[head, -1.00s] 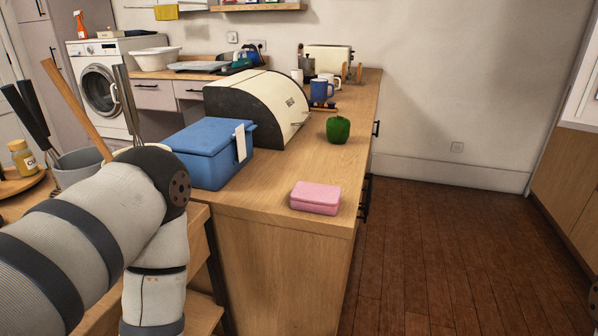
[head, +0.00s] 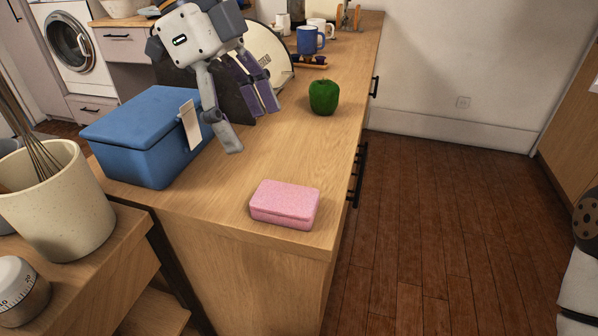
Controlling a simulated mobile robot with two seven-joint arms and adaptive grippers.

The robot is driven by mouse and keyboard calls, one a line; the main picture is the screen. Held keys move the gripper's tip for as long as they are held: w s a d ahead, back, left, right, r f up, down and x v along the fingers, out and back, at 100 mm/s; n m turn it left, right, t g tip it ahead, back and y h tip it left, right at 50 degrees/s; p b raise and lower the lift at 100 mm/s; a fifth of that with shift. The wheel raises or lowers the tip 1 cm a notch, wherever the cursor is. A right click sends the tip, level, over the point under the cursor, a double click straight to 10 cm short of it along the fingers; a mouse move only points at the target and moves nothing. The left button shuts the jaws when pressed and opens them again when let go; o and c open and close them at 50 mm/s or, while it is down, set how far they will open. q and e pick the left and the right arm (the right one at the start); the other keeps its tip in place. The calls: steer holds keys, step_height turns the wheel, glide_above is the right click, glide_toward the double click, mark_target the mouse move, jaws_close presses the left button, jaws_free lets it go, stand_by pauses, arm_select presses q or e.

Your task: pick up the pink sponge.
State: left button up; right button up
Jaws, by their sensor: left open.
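The pink sponge (head: 285,204), a rounded block, lies flat on the wooden counter (head: 250,168) near its front end. It is in full view and nothing touches it. My left gripper (head: 250,128) is open and empty, fingers pointing down. In the picture it shows above and left of the sponge, between the blue box and the green pepper, clear of the sponge. My right gripper is not in view; only part of my right arm shows at the right edge.
A blue lidded box (head: 150,132) with a white tag stands left of the sponge. A green pepper (head: 324,97) sits behind it. The bread bin (head: 270,48) is partly hidden by my gripper. A utensil crock (head: 58,205) and a kitchen timer (head: 18,290) stand at lower left.

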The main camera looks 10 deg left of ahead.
mark_target(283, 196)
arm_select(q)
steer(key=x, duration=0.4)
steer(key=s+x, duration=0.1)
steer(key=x, duration=0.6)
steer(key=shift+s+d+f, duration=0.25)
steer(key=shift+s, duration=0.1)
steer(key=c, duration=0.8)
